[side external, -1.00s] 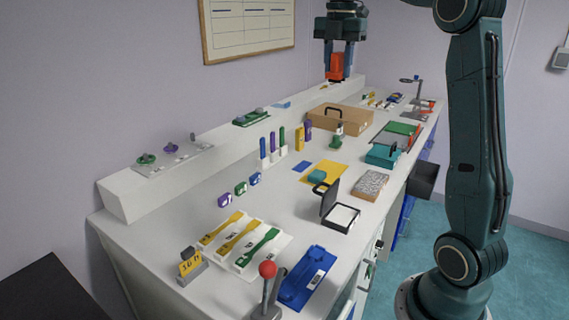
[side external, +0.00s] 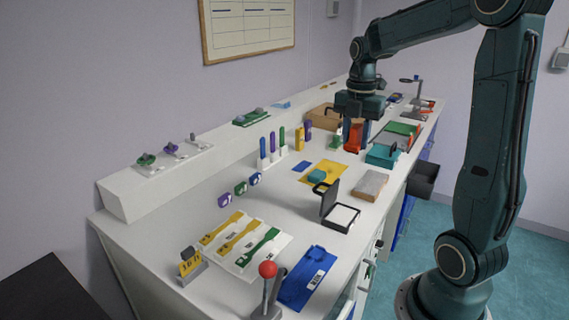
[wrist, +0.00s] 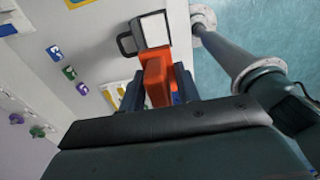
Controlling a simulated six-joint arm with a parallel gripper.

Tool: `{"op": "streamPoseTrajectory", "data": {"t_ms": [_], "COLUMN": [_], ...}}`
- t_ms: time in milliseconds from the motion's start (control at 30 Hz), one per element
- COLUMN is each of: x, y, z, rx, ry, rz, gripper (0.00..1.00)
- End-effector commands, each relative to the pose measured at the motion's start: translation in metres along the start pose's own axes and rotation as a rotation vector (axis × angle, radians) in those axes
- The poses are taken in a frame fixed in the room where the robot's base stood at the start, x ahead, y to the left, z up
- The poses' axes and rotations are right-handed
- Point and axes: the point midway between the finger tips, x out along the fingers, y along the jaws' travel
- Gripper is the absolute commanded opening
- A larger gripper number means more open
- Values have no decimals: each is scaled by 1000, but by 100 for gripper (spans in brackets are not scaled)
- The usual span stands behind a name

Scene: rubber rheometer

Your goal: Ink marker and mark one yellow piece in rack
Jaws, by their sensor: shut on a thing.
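My gripper (side external: 356,134) is shut on an orange-red block-like marker (side external: 353,142), held above the bench. The marker also shows between the fingers in the wrist view (wrist: 156,78); its lower end is not clear. An open black case with a white pad (side external: 342,217) lies on the bench, its lid raised on the left; it also shows beyond the marker in the wrist view (wrist: 154,29). The white rack (side external: 279,252) near the front holds two yellow dumbbell pieces, including the middle one (side external: 240,236), and one green piece (side external: 261,244). My gripper is well behind the rack.
A raised shelf (side external: 205,140) runs along the wall.

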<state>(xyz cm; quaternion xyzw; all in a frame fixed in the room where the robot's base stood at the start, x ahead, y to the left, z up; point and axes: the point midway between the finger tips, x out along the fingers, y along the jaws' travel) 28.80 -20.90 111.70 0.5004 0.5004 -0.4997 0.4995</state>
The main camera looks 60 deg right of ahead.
Motion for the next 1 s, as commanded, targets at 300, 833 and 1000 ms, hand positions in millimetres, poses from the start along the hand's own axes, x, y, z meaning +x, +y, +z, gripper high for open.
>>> {"op": "streamPoseTrajectory", "data": {"t_ms": [300, 833, 1000], "x": [93, 136, 135], "y": [-1, 0, 0], "z": [0, 0, 0], "rx": [0, 0, 0], "ry": [4, -1, -1], "rz": [-6, 0, 1], "gripper": [18, 18, 18]}}
